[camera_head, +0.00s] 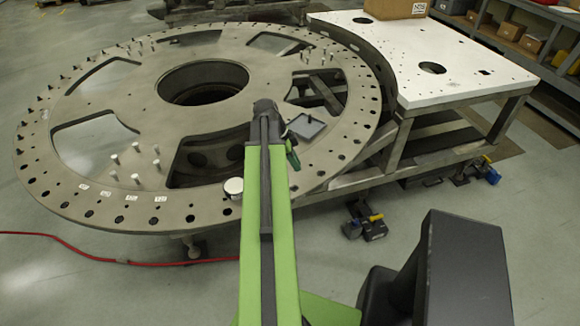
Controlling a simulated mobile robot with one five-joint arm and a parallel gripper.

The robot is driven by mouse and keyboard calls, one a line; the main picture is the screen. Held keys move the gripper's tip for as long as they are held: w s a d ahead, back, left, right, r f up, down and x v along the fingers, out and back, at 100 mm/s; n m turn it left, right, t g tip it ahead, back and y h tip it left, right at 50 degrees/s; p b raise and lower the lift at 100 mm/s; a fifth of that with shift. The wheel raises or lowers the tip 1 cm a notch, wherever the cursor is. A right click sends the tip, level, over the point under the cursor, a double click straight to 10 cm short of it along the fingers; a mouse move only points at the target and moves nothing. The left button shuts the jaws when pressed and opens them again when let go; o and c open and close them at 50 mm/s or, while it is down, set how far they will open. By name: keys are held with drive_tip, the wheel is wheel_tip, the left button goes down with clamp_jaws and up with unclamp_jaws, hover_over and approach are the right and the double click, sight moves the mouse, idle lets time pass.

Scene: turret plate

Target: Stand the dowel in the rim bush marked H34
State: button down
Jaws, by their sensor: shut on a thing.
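The big grey turret plate (190,185) lies flat, with a ring of holes and dark bushes round its rim. Small white labels (105,194) sit beside several near-rim bushes (119,218); their writing is too small to read, so I cannot tell which is H34. My gripper (291,150) is at the far end of my green arm, over the right part of the plate, mostly hidden behind the arm. It is shut on the dowel, which the arm hides; its tilt and its height above the plate cannot be told.
Several short pegs (115,158) stand on the plate's left front, more at its back right. A pale round disc (233,187) is just left of my arm. A dark square tray (306,125) is to its right. A white table (440,75) with a cardboard box (395,8) adjoins the plate.

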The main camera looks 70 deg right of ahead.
sight(298, 188)
drive_tip(key=shift+a+f+n, duration=0.2)
drive_tip(key=shift+f+n, duration=0.1)
drive_tip(key=shift+f, duration=0.15)
drive_tip(key=shift+a+f+n, duration=0.15)
drive_tip(key=shift+f+n, duration=0.15)
drive_tip(key=shift+f, duration=0.15)
drive_tip(key=shift+f+b, duration=3.85)
drive_tip(key=shift+b, duration=0.2)
drive_tip(key=c, duration=1.3)
unclamp_jaws()
drive_tip(key=shift+c, duration=0.2)
drive_tip(key=shift+w, duration=0.1)
